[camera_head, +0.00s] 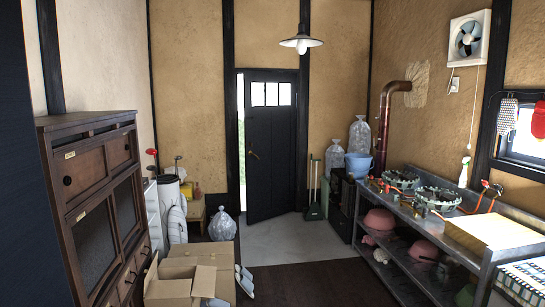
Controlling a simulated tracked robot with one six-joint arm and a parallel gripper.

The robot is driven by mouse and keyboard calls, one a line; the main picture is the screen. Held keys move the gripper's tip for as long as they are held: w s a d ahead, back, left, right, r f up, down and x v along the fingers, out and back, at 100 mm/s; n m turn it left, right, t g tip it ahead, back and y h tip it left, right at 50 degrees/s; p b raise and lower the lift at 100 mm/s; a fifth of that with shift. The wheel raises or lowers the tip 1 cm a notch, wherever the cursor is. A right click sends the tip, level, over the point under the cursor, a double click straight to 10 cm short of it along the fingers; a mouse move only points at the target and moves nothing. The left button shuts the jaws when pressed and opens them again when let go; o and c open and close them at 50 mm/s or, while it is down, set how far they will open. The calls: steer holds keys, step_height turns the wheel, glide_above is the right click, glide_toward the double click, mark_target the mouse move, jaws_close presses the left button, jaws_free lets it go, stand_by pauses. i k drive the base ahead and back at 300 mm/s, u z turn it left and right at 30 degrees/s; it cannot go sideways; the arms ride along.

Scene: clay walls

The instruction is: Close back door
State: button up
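The back door (272,160) is a dark door with small bright panes near its top, in the far wall. It stands ajar. A bright strip of outdoors shows in the gap (240,130) along its left side. Its brass-coloured handle (254,155) is near the left edge. The door's lower left corner reaches into the room over the pale floor. My gripper is not in view.
A plastic bag (222,225) sits left of the door. A broom and dustpan (313,200) stand right of it. A wooden cabinet (95,165) and metal counter (455,225) flank the clear dark floor (315,283).

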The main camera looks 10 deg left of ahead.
mark_target(269, 97)
steer(key=z, duration=0.1)
steer(key=i, duration=4.25)
steer(key=u, duration=0.3)
steer(key=i, duration=1.45)
steer(key=u, duration=0.2)
